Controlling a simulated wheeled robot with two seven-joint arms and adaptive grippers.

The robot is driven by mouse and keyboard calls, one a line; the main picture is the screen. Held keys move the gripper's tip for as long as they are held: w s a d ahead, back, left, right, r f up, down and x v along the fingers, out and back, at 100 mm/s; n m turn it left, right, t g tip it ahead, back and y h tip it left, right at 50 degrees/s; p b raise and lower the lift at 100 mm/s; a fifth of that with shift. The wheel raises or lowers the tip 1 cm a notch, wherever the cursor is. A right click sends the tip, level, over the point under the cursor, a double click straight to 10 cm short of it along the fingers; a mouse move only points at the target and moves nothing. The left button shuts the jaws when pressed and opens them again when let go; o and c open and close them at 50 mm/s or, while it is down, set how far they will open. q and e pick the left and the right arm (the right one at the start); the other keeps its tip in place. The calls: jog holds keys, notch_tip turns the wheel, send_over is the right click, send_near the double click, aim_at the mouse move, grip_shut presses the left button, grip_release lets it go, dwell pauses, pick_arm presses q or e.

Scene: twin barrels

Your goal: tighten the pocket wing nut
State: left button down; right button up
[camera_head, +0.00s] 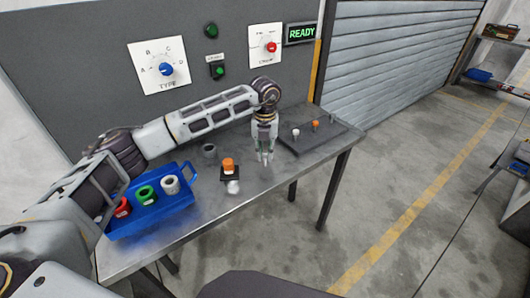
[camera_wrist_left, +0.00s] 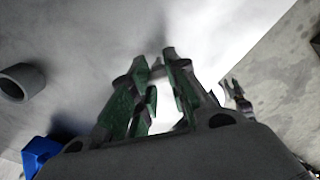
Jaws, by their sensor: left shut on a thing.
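My left gripper (camera_head: 265,157) is over the bench, between the orange-topped fixture and the dark plate. Its green-lined fingers (camera_wrist_left: 158,80) are close together on a small grey piece (camera_wrist_left: 158,63) at the tips, too blurred to name. I cannot clearly make out the wing nut. An orange block (camera_head: 229,164) stands on a small dark base, with a pale knob-like part (camera_head: 233,187) at its front, left of the gripper. A silvery part (camera_wrist_left: 236,96) shows right of the fingers in the left wrist view. My right gripper is out of view.
A blue tray (camera_head: 188,203) holds red, green and white rings at the left. A dark plate (camera_head: 322,139) with small white, orange and grey pegs lies at the right. A panel (camera_head: 105,60) with dials and a READY sign stands behind.

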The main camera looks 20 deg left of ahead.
pick_arm(q)
jog(key=shift+m, duration=1.2)
jog(key=m+b, duration=0.1)
jog(key=m, duration=0.4)
jog(key=shift+r, duration=0.1)
jog(key=m, duration=0.4)
jog(key=shift+m+b, duration=0.3)
jog(key=shift+m, duration=0.1)
jog(key=shift+w+m, duration=0.1)
jog(key=shift+m, duration=1.8)
jog(key=c, duration=2.2)
grip_release()
jog(key=shift+m+b, duration=0.3)
jog(key=shift+m, duration=0.4)
jog(key=o, duration=1.6)
jog(key=shift+c, duration=0.2)
notch_tip(320, 180, up, 12)
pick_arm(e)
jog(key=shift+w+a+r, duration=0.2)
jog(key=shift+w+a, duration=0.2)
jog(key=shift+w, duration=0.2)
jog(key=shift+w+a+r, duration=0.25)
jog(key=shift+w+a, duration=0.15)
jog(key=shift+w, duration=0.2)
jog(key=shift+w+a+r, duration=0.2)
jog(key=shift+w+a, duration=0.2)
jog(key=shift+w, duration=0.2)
pick_arm(q)
jog(key=shift+c, duration=0.4)
